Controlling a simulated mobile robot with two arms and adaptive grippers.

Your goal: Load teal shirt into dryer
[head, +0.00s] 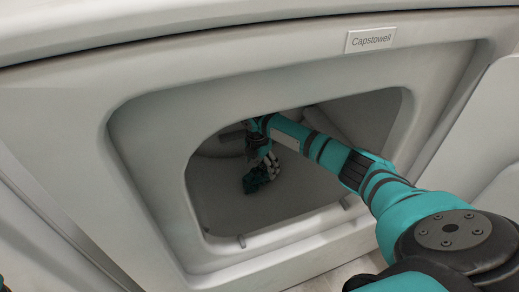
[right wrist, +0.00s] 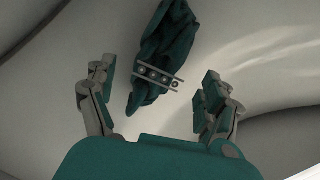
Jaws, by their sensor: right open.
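The teal shirt (head: 258,180) lies crumpled inside the dryer drum (head: 300,190), below and beside my right gripper (head: 268,160). In the right wrist view, the shirt (right wrist: 172,45) lies beyond the fingers, roughly in line with the gap between them. My right gripper (right wrist: 158,72) is open, with its fingers spread apart on either side and none visibly closed on the cloth. I cannot tell whether a finger touches the shirt. My right arm reaches through the dryer opening (head: 150,150). My left gripper is not in view.
The dryer's pale front carries a "Capstowell" label (head: 371,39) above the opening. The opening's rim surrounds my right forearm, which passes near its right side.

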